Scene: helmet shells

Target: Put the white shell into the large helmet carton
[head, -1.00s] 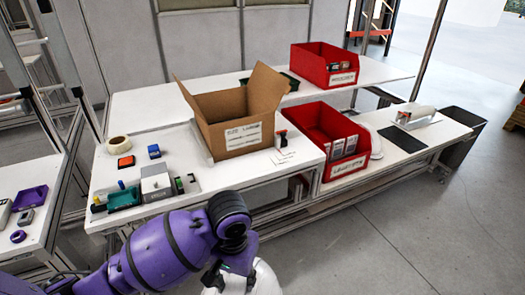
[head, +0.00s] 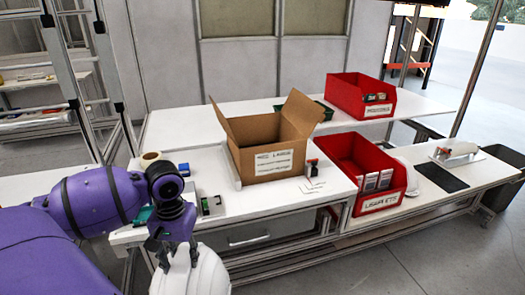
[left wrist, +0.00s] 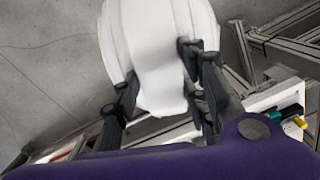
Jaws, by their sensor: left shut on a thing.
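The white shell (head: 192,276) hangs from my left gripper (head: 172,250) at the bottom of the head view, in front of the table edge. My left gripper is shut on it; in the left wrist view the black fingers (left wrist: 160,85) lie on both sides of a white part of the shell (left wrist: 155,35). The large helmet carton (head: 268,162) is an open brown box with raised flaps and a white label, on the table to the right of and beyond the gripper. Its inside bottom is hidden. My right gripper is not in view.
Red bins (head: 378,203) and (head: 361,98) stand right of the carton, one nearer and one farther. A tape roll (head: 150,158) and small blue box (head: 184,170) lie left of it. A white rounded object (head: 407,173) sits beside the near bin.

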